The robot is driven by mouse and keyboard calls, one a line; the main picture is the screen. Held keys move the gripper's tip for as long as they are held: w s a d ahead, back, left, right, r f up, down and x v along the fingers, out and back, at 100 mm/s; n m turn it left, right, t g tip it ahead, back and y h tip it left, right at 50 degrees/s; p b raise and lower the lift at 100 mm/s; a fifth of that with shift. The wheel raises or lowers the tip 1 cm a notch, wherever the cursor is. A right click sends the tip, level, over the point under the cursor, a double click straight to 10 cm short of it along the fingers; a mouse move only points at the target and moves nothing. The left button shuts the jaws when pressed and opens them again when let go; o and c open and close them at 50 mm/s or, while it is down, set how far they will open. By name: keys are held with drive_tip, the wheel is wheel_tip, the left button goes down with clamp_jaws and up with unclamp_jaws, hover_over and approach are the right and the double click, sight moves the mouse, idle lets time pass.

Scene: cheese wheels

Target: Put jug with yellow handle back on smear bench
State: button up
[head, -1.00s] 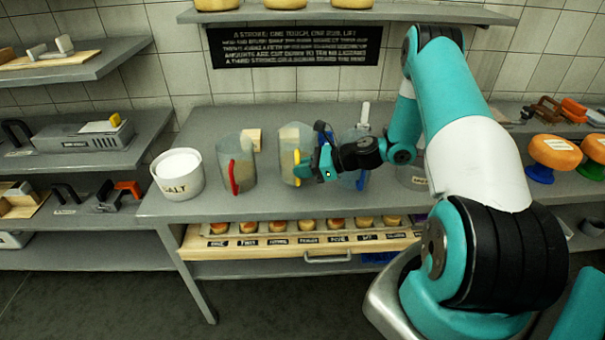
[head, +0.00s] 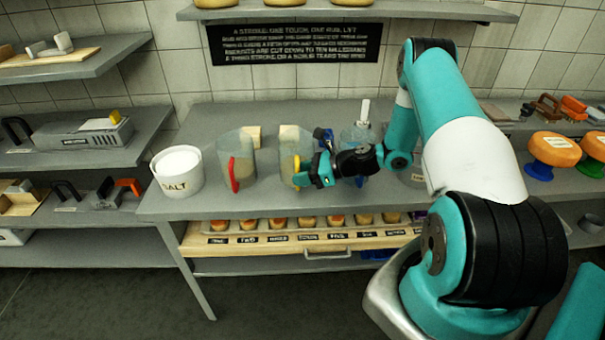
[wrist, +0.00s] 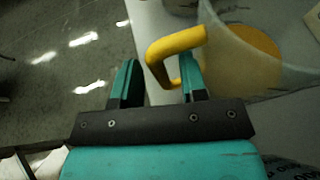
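The clear jug with the yellow handle (head: 290,146) stands upright on the grey bench (head: 222,205), its handle facing the front. In the wrist view the jug (wrist: 235,55) is at upper right, with yellowish contents and its yellow handle (wrist: 178,43) reaching toward my fingers. My gripper (head: 301,178) is beside the handle's lower end. In the wrist view my gripper (wrist: 158,76) has its fingers apart. The handle lies just ahead of the gap, its lower end near the right finger; I cannot tell whether they touch.
A jug with a red handle (head: 240,158) and a white salt crock (head: 177,171) stand to the left. Another clear container (head: 357,136) is behind my wrist. A drawer (head: 327,251) with several small cheese-like pieces sits below the bench top. A shelf (head: 420,11) hangs above.

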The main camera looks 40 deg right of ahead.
drive_tip(key=b+v, duration=0.4)
drive_tip(key=v, duration=0.7)
drive_tip(key=s+a+r+n+g+h, duration=0.1)
drive_tip(key=a+r+n+g, duration=0.2)
drive_tip(key=a+r+n, duration=0.4)
drive_tip(key=s+a+r+n+g, duration=0.25)
drive_tip(key=a+n, duration=0.35)
drive_tip(key=a, duration=0.3)
drive_tip(key=s+a+r+n+g+h, duration=0.1)
drive_tip(key=a+r+n+g, duration=0.2)
drive_tip(key=a+r+n, duration=0.4)
drive_tip(key=s+a+r+n+h, duration=0.1)
drive_tip(key=s+a+n, duration=0.3)
drive_tip(key=s+n, duration=0.3)
drive_tip(key=s+a+r+n+g+h, duration=0.1)
drive_tip(key=s+a+r+n+h, duration=0.1)
drive_tip(key=s+a+n, duration=0.3)
drive_tip(key=s+n, duration=0.2)
drive_tip(key=s, duration=0.2)
drive_tip(key=shift+s, duration=0.2)
drive_tip(key=shift+a, duration=0.1)
